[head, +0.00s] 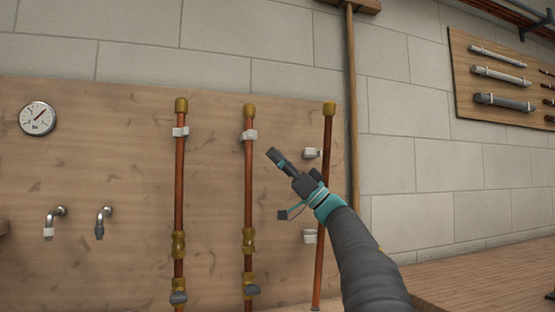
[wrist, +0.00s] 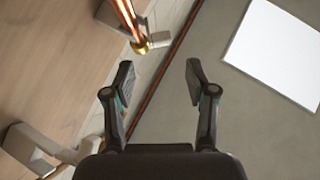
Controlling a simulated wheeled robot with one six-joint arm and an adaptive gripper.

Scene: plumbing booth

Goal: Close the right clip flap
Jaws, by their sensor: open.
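Two white clips are on the board at the right, an upper one (head: 311,153) and a lower one (head: 309,236). The right copper pipe (head: 327,150) stands tilted just right of them and looks outside them; whether their flaps are open is too small to tell. My gripper (head: 278,185) is open and empty, in front of the board between the middle and right pipes. In the wrist view its fingers (wrist: 160,80) are wide apart with nothing between them. A copper pipe with a brass end (wrist: 140,45) lies beyond them, and a grey bracket (wrist: 28,148) shows at lower left.
The left pipe (head: 179,200) and middle pipe (head: 248,190) stand upright with clips around them. A gauge (head: 38,118) and two taps (head: 103,222) are at the left. A wooden post (head: 351,100) stands right of the board.

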